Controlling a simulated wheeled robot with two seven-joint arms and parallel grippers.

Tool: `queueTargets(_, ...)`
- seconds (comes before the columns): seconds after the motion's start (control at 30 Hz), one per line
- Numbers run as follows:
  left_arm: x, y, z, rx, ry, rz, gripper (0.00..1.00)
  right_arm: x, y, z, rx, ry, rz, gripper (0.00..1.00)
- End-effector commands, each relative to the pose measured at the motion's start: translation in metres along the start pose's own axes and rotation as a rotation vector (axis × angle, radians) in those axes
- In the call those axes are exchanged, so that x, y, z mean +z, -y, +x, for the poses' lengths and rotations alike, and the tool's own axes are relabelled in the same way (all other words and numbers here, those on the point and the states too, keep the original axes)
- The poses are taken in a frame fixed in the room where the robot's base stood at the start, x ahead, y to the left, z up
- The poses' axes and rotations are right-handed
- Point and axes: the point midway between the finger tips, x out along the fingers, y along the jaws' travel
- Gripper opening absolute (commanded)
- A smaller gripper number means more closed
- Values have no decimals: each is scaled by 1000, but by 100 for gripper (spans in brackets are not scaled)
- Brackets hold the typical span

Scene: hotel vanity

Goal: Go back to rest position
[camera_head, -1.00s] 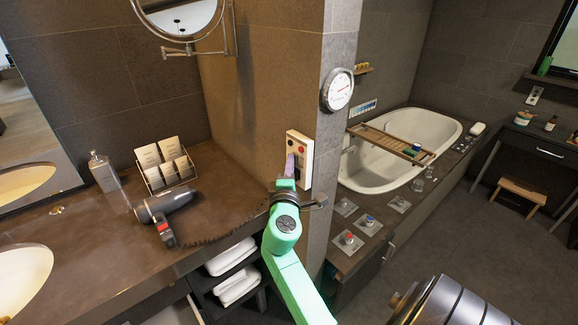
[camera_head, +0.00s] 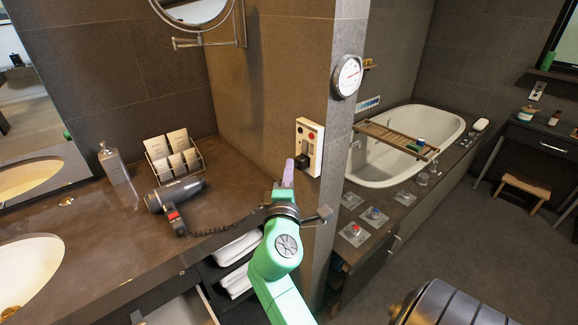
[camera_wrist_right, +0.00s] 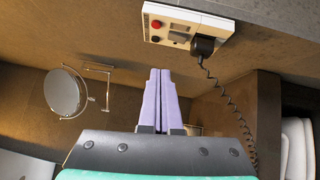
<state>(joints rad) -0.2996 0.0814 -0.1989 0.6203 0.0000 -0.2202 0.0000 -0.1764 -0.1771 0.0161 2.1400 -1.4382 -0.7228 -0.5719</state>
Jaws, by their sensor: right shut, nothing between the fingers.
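My right gripper (camera_head: 288,172) is in front of the wall outlet panel (camera_head: 314,140), below and left of its buttons in the head view. In the right wrist view its two lilac fingers (camera_wrist_right: 160,85) are together with nothing between them. The panel (camera_wrist_right: 190,22) shows there with a red button and a black plug (camera_wrist_right: 205,44) seated in it; a coiled cord hangs from the plug. The fingers look apart from the plug. My left gripper is in neither view.
A hair dryer (camera_head: 177,196) lies on the counter (camera_head: 225,185), its cord running toward the panel. A bottle (camera_head: 114,166) and a card rack (camera_head: 172,157) stand behind it. A round mirror (camera_wrist_right: 63,92) is on the wall. A bathtub (camera_head: 385,165) lies beyond the wall corner.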

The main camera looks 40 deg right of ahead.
Motion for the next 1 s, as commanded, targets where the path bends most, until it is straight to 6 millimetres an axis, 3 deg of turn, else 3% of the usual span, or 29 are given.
queueTargets(0.1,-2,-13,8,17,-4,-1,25,-1,0,-14,0,-2,1,0)
queueTargets(0.2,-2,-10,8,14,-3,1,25,0,-3,-18,-1,-1,1,0)
queueTargets(0.4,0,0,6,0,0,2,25,0,-4,-18,0,-1,0,0)
queueTargets(0.77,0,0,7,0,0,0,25,-5,3,-17,-12,-15,2,0)
queueTargets(0.87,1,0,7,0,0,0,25,-30,38,-15,-81,-90,16,0)
queueTargets(0.97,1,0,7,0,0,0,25,-72,109,-19,-228,-215,56,0)
queueTargets(1.0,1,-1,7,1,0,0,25,-87,144,-25,-304,-264,77,0)
